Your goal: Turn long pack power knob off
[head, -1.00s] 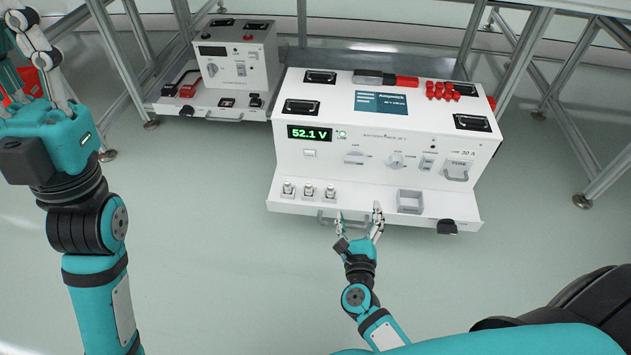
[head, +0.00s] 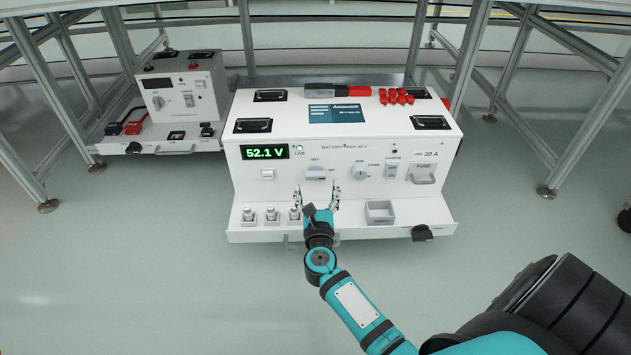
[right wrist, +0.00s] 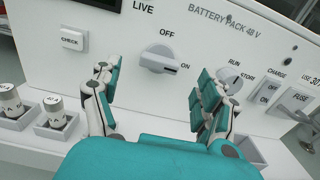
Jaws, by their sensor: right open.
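The long battery pack (head: 345,145) is a white case with a green 52.1 V display (head: 265,152) and a lit green lamp. Its grey power knob (head: 316,173) is on the front panel, right of the display. In the right wrist view the knob (right wrist: 162,57) has its bar roughly level, one end toward ON; OFF is printed above it. My right gripper (head: 317,190) is open and empty, just in front of and below the knob. Its fingers are spread to either side, and I see no contact. My left gripper is out of view.
Beside the knob are a RUN/standby knob (head: 360,173), a charge switch (head: 392,170) and a fuse handle (head: 423,174). Several small cylinders (head: 271,214) stand on the front ledge, with an open grey box (head: 380,212). A smaller pack (head: 182,95) stands at left.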

